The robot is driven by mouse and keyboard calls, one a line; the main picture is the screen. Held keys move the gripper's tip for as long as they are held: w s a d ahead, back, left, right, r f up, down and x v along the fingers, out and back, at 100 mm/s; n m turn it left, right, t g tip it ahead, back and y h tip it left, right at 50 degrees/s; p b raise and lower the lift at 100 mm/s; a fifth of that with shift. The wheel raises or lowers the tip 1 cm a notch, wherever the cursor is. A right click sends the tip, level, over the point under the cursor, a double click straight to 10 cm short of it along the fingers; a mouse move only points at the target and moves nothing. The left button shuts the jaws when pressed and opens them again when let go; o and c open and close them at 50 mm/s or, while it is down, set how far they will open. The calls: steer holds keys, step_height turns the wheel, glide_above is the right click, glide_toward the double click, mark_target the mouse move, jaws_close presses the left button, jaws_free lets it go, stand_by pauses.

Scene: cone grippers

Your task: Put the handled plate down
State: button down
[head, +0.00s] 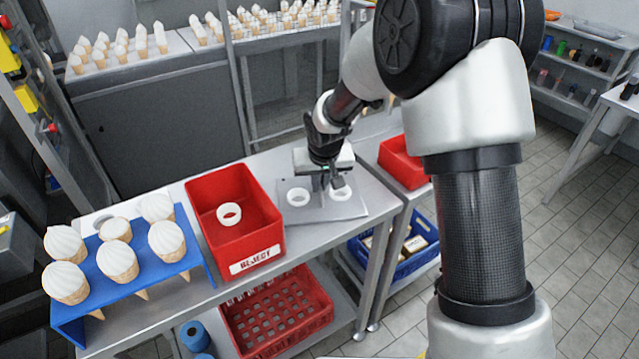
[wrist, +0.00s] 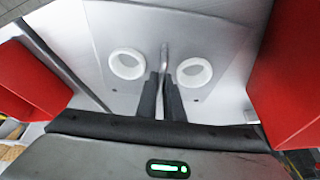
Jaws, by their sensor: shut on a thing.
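The handled plate (head: 318,212) is a flat grey sheet with two white rings, one on each side of an upright handle. In the head view it is at the right end of the steel table, right of the red REJECT bin. My gripper (head: 329,184) is above its middle, shut on the handle. The wrist view shows the two dark fingers of my gripper (wrist: 164,78) around the thin handle, with the plate (wrist: 205,35) below and a ring on each side. I cannot tell whether the plate touches the table.
The red REJECT bin (head: 205,187), with a white ring inside, stands close to the plate's left. A second red bin (head: 404,163) is to its right on a neighbouring table. A blue rack (head: 192,247) of ice-cream cones is at the left. Red and blue crates sit below.

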steer(key=c, duration=1.9)
jaws_free()
steer(key=shift+f, duration=0.1)
steer(key=shift+r, duration=0.4)
steer(key=s+d+r+p, duration=0.1)
steer(key=s+d+r, duration=0.2)
steer(key=s+r, duration=0.35)
steer(key=s+d+r, duration=0.3)
steer(key=r, duration=0.7)
steer(key=s+d+r, duration=0.2)
steer(key=s+d, duration=0.1)
steer(key=s, duration=0.4)
steer(key=s+d+r+m, duration=0.1)
steer(key=s+d+r, duration=0.1)
steer(key=s+d, duration=0.2)
steer(key=s+d+r+m+t+h, duration=0.1)
steer(key=s+d+r, duration=0.1)
steer(key=s, duration=0.8)
steer(key=shift+s+d, duration=0.25)
steer(key=shift+d, duration=0.6)
